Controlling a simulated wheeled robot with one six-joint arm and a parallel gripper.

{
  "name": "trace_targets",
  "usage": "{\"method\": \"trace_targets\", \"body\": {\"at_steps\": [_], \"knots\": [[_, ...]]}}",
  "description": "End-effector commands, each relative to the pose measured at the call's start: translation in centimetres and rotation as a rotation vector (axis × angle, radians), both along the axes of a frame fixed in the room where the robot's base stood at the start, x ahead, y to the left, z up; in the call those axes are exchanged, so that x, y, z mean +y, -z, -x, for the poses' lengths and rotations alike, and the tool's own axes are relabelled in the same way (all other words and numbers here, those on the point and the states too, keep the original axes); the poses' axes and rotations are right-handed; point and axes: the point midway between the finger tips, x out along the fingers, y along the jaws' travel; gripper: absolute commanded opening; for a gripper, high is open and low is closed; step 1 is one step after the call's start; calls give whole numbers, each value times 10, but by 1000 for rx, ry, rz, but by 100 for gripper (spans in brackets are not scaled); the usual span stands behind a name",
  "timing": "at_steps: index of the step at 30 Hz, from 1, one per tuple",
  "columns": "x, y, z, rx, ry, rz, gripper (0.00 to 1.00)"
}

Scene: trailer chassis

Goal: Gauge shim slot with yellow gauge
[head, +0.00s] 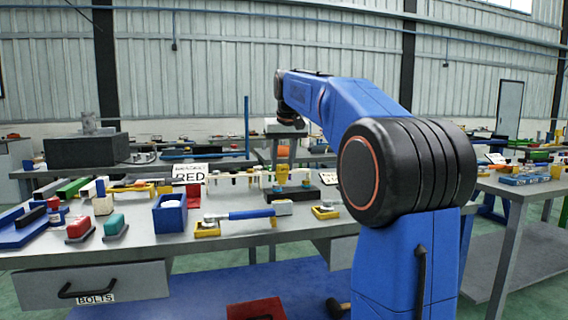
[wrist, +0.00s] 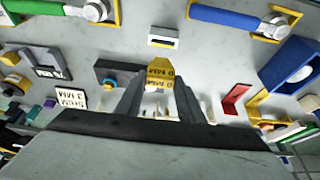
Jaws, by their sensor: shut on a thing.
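My gripper (wrist: 163,90) is shut on a yellow gauge (wrist: 160,70) with dark lettering, its fingers on either side. In the head view the yellow gauge (head: 282,173) shows below my wrist, above the back part of the bench. A small white block with a dark slot and a yellow strip (wrist: 164,38) lies on the bench beyond the gauge in the wrist view, apart from it. It may be the shim slot. A similar pale block (head: 283,208) shows in the head view. A sign reading SHIM 3 MM (wrist: 72,98) stands left of my gripper.
A blue-handled tool in yellow holders (head: 250,214) lies on the bench (head: 150,245). A blue bin (head: 170,214) stands left of it. A red angled piece (wrist: 236,98) and a dark block with a blue knob (wrist: 118,75) flank my gripper. Bare bench surrounds the white block.

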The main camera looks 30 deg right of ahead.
Motion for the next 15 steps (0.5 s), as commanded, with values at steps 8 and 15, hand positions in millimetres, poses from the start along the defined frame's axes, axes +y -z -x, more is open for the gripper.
{"method": "trace_targets", "body": {"at_steps": [8,15], "knots": [[0,0,0,0,-1,-1,12],[0,9,0,0,-1,-1,12]]}}
